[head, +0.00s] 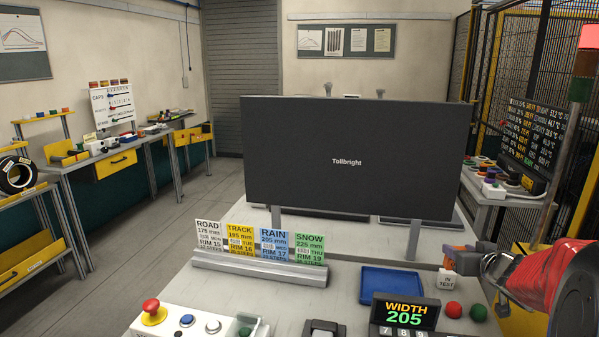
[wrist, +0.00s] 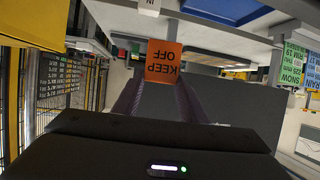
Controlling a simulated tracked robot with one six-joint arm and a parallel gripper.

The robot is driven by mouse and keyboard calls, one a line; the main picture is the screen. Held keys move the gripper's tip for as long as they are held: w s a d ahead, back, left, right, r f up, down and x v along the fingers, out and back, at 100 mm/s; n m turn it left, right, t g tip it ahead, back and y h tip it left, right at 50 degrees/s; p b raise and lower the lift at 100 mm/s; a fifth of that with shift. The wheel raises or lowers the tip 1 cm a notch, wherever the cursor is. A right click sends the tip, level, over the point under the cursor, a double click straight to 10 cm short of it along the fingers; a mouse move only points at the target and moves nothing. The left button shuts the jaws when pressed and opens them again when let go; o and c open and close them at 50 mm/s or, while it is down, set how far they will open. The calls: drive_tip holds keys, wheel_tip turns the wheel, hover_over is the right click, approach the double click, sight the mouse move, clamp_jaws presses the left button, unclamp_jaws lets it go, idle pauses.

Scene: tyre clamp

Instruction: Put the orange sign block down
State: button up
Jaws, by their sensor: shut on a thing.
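The orange sign block (wrist: 165,66) reads "KEEP OFF", upside down in the wrist view. It sits between the purple fingertips of my gripper (wrist: 164,88), which is shut on it. In the head view my gripper (head: 457,262) is at the right, beside the white "IN TEST" block (head: 447,281) and to the right of the blue tray (head: 391,285). In that view the sign's face does not show, and I cannot tell its height above the bench.
The red ball (head: 453,309) and green ball (head: 477,313) are near the "WIDTH 205" display (head: 404,313). A rack of cards (head: 260,271) stands left of the tray. The dark Tollbright screen (head: 355,155) rises behind. The blue tray looks empty.

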drive_tip(key=a+f, duration=0.4)
drive_tip(key=a, duration=0.6)
drive_tip(key=w+a+f+n+y, duration=0.1)
drive_tip(key=a+f, duration=0.3)
drive_tip(key=a, duration=0.7)
drive_tip(key=a+f+n+y, duration=0.1)
drive_tip(key=a+f, duration=0.3)
drive_tip(key=a, duration=0.7)
drive_tip(key=shift+w+f, duration=0.2)
drive_tip(key=shift+w, duration=0.2)
drive_tip(key=shift+r, duration=0.15)
